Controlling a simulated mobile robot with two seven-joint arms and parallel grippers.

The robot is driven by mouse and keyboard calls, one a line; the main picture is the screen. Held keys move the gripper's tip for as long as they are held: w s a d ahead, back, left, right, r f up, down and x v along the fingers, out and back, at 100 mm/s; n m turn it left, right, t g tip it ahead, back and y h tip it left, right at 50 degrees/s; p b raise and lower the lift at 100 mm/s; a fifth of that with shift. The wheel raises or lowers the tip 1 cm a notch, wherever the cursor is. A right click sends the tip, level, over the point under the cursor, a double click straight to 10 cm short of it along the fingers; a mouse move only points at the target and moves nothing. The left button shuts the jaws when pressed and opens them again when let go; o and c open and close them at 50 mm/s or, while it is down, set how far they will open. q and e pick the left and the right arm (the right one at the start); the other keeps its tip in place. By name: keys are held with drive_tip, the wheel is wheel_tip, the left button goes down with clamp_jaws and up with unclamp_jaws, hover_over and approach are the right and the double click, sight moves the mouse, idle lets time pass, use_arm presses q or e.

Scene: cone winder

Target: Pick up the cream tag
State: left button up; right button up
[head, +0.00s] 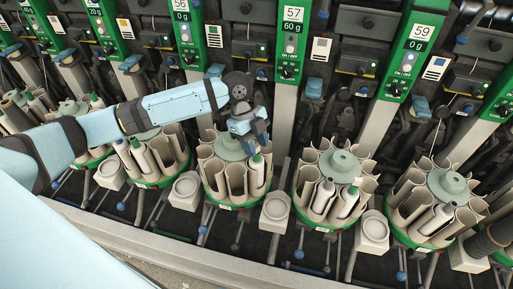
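Several pale tags with small coloured squares hang on the machine front: one right of panel 57 (322,48), one right of panel 59 (437,67), one right of panel 56 (214,35), and one farther left (125,28). I cannot tell which of them is the cream one. My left gripper (252,142) points down over a round magazine (228,205), close to a green-tipped bobbin (257,173). Its fingers are small and partly hidden, so I cannot see whether they are open or touch the bobbin. My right gripper is out of view.
Green numbered panels (291,40) stand in a row behind. More round magazines with beige tubes stand to the right (336,190) and left (150,160). White pedestals with round tops (274,212) stand between them. A pale rail (215,262) runs along the front.

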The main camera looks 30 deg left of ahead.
sight(256, 145)
use_arm(q)
drive_tip(key=c, duration=0.5)
wheel_tip(256, 145, up, 23)
drive_tip(key=p, duration=0.5)
idle(0.8)
drive_tip(key=shift+p, duration=0.3)
